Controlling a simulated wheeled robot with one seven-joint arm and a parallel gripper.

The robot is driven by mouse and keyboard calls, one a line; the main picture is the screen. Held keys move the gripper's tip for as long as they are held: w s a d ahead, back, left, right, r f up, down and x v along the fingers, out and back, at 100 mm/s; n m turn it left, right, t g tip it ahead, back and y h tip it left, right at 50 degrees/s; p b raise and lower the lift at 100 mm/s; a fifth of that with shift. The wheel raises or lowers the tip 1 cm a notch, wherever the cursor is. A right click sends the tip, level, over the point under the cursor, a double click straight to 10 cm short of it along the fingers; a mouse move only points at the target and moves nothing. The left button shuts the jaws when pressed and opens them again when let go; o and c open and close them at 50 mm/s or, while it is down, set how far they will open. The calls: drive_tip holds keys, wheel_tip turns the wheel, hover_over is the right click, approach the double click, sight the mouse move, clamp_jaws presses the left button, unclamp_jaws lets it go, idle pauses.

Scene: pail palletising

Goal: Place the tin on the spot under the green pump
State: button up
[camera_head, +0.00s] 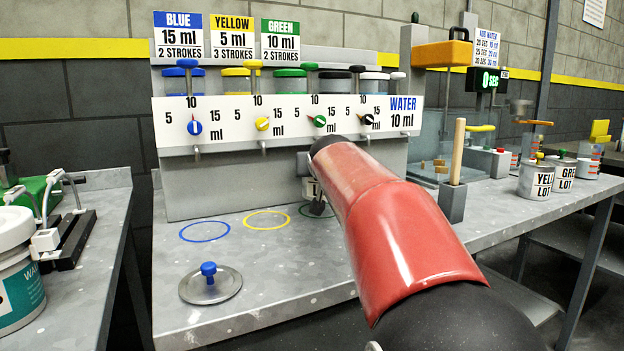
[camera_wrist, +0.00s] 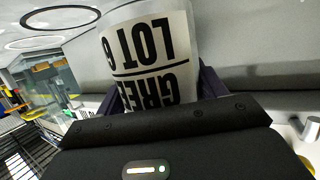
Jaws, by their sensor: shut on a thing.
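The tin (camera_wrist: 150,50), white-labelled with "GRE" and "LOT" upside down in the wrist view, is between the fingers of my gripper (camera_wrist: 155,88), which is shut on it. In the head view my red arm covers most of my gripper and the tin; a small pale part of the tin (camera_head: 310,188) shows left of the arm. It is near the green ring (camera_head: 302,210) on the bench under the green pump (camera_head: 290,80). Only part of that ring shows. I cannot tell whether the tin touches the bench.
Blue (camera_head: 205,231) and yellow (camera_head: 267,220) rings are left of the green one and empty. A lid with a blue knob (camera_head: 210,285) lies in front. Two lidded tins (camera_head: 536,180) stand on the right bench. A stick in a grey holder (camera_head: 453,203) is right of my arm.

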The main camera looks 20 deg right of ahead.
drive_tip(key=shift+w+d+r, duration=0.1)
drive_tip(key=shift+w, duration=0.15)
drive_tip(key=shift+f, duration=0.2)
drive_tip(key=shift+f+b, duration=0.5)
drive_tip(key=shift+f, duration=1.05)
drive_tip(key=shift+f, duration=0.1)
drive_tip(key=shift+f, duration=0.15)
drive_tip(key=o, duration=1.4)
